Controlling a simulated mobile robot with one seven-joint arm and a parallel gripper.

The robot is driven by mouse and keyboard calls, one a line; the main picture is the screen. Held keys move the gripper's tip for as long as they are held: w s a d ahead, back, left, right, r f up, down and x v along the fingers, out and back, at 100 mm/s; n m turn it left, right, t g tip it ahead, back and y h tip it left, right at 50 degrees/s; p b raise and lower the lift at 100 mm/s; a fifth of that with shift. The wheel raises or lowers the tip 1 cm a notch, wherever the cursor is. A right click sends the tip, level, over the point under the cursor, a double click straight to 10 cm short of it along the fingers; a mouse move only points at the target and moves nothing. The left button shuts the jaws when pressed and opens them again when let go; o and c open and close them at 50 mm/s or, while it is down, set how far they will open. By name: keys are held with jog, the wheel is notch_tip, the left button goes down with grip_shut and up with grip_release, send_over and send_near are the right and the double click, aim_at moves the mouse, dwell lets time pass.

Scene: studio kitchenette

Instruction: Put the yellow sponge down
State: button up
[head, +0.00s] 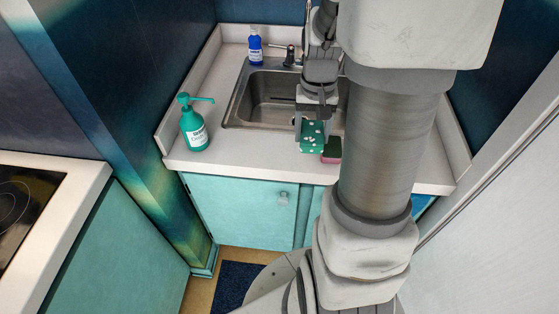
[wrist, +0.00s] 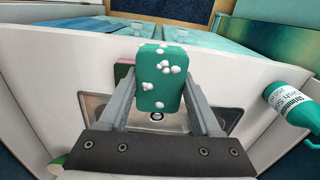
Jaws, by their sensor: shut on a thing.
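My gripper (head: 311,116) is shut on a green block-shaped sponge (head: 312,136) with white foam-like blobs on its face. In the wrist view this green sponge (wrist: 160,82) sits upright between the two fingers. No yellow shows on it from either camera. It is by the front edge of the sink; I cannot tell whether it touches the counter. A second sponge, pink and dark green (head: 331,153), lies on the counter just right of it in the head view. Its pink part (wrist: 123,71) shows behind the left finger in the wrist view.
The steel sink (head: 262,100) is set in the pale counter (head: 240,158). A teal pump bottle (head: 194,127) stands left of the sink, and a blue bottle (head: 255,48) stands behind it. The front counter strip between teal bottle and sponges is clear.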

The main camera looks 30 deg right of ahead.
jog(key=shift+s+d+f, duration=0.25)
jog(key=shift+s+d, duration=0.1)
jog(key=shift+s, duration=0.1)
jog(key=shift+f+m, duration=0.1)
jog(key=shift+m, duration=0.2)
jog(key=b, duration=0.2)
send_over(279, 152)
notch_tip(279, 152, down, 7)
jog(key=shift+r, duration=0.2)
jog(key=shift+f+b, duration=0.35)
jog(key=shift+f, duration=1.6)
jog(key=shift+f, duration=0.15)
jog(key=o, duration=1.2)
